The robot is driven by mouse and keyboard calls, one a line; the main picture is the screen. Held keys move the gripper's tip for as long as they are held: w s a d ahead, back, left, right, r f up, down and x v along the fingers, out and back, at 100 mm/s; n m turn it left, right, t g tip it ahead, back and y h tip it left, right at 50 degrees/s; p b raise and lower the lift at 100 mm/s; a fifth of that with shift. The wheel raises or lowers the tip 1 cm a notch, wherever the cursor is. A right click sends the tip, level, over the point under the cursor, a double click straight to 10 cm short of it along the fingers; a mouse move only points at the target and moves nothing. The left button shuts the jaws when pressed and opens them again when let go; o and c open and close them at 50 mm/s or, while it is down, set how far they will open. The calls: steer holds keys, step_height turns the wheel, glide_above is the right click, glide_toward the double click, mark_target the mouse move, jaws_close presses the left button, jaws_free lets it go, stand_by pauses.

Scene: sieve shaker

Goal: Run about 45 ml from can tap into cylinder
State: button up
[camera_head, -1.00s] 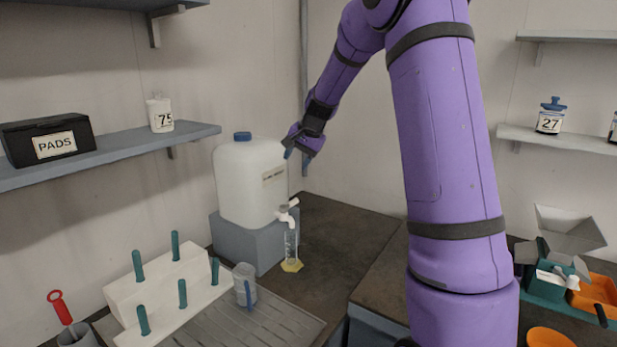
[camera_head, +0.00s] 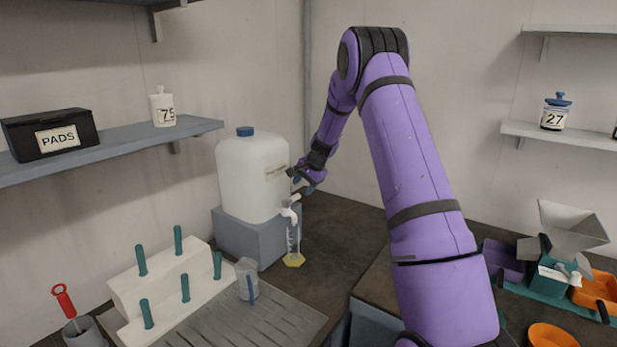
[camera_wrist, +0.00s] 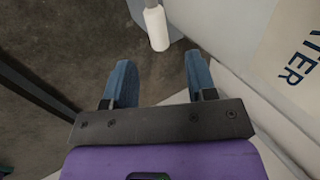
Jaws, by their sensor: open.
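The white can (camera_head: 250,180) with a blue cap stands on a grey block at the back. Its white tap (camera_head: 290,210) sticks out at the lower right. The measuring cylinder (camera_head: 293,240) with a yellow foot stands upright under the tap; its contents are too small to read. My gripper (camera_head: 303,181) is beside the can, just above the tap. In the wrist view my gripper (camera_wrist: 158,85) has its two blue fingers apart with nothing between them. A white part of the tap (camera_wrist: 156,27) lies beyond the fingertips, and the can's label (camera_wrist: 292,55) is at the right.
The grey block (camera_head: 243,240) bears the can. A draining board (camera_head: 280,322), a white peg rack (camera_head: 160,280) and a clear beaker (camera_head: 247,280) are in front. Shelves hang left and right. The dark counter (camera_head: 345,235) right of the cylinder is clear.

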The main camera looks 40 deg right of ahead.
mark_target(299, 195)
steer(key=shift+x, duration=2.2)
